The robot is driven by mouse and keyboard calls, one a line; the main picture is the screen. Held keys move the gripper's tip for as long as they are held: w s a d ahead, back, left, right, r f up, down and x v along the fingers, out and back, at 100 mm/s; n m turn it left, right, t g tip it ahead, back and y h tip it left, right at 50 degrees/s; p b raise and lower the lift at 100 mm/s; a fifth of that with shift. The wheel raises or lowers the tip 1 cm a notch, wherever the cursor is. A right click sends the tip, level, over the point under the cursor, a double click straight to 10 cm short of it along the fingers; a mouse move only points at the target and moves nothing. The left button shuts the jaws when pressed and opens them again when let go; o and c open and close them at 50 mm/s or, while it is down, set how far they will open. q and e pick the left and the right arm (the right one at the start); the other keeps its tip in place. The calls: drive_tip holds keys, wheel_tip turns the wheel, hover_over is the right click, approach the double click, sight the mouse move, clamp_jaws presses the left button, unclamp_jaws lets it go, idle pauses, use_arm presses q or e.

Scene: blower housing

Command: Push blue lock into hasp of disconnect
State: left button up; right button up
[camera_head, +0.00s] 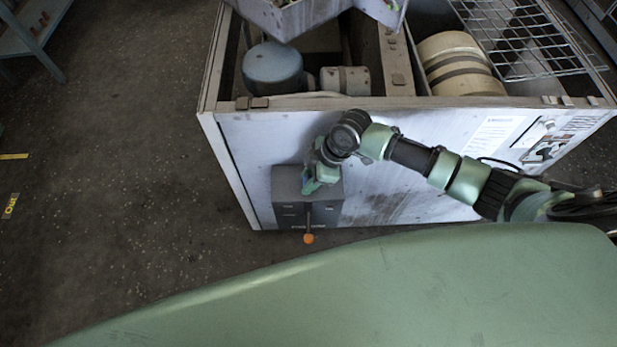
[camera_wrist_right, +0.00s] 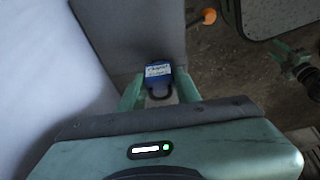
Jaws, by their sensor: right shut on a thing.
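The grey disconnect box (camera_head: 291,208) is mounted low on the left of the white housing panel, with an orange-knobbed lever (camera_head: 308,238) at its front. My right gripper (camera_head: 312,187) is at the top of this box. In the right wrist view, the blue lock (camera_wrist_right: 158,70) lies between the fingertips of my right gripper (camera_wrist_right: 159,88), its dark shackle toward the gripper body. The gripper is shut on the lock, which shows against the grey disconnect box (camera_wrist_right: 140,30). The hasp cannot be made out. The orange knob (camera_wrist_right: 208,16) shows at upper right.
The white blower housing (camera_head: 260,140) stands behind the box, open on top, with a blue-grey motor (camera_head: 272,68) and a wire grate (camera_head: 530,40) above. A shelf (camera_head: 28,35) stands at the far upper left.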

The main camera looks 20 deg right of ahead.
drive_tip(key=shift+f, duration=0.3)
drive_tip(key=o, duration=1.1)
drive_tip(key=shift+o, duration=0.2)
drive_tip(key=v, duration=0.7)
drive_tip(key=shift+r, duration=0.4)
drive_tip(key=shift+s+d, duration=0.1)
drive_tip(key=shift+d, duration=0.05)
